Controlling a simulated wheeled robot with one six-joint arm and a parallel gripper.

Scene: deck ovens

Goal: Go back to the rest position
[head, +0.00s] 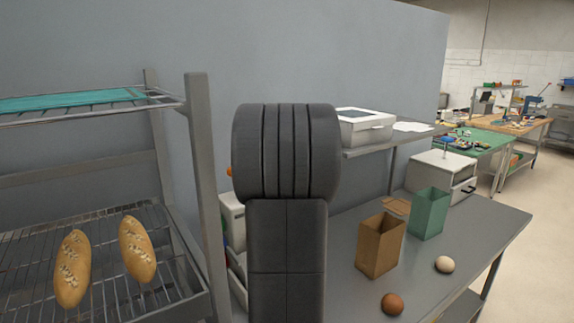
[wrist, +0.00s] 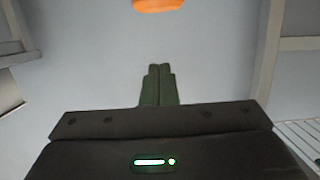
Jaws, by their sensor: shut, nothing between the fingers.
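My gripper (wrist: 159,85) shows in the wrist view with its two fingers together, shut and empty. It points toward a plain grey-blue surface. An orange thing (wrist: 158,5) is cut off at the top edge of the wrist view, ahead of the fingertips and apart from them. In the head view my dark arm stands upright in the middle and hides what is behind it; the gripper itself does not show there.
A wire rack (head: 199,150) with two seeded loaves (head: 72,268) (head: 137,249) stands at left. The table (head: 335,290) at right bears a brown bag (head: 380,245), a green bag (head: 429,213), a brown ball-like item (head: 392,304) and a pale one (head: 445,264). Open floor (head: 540,220) lies at far right.

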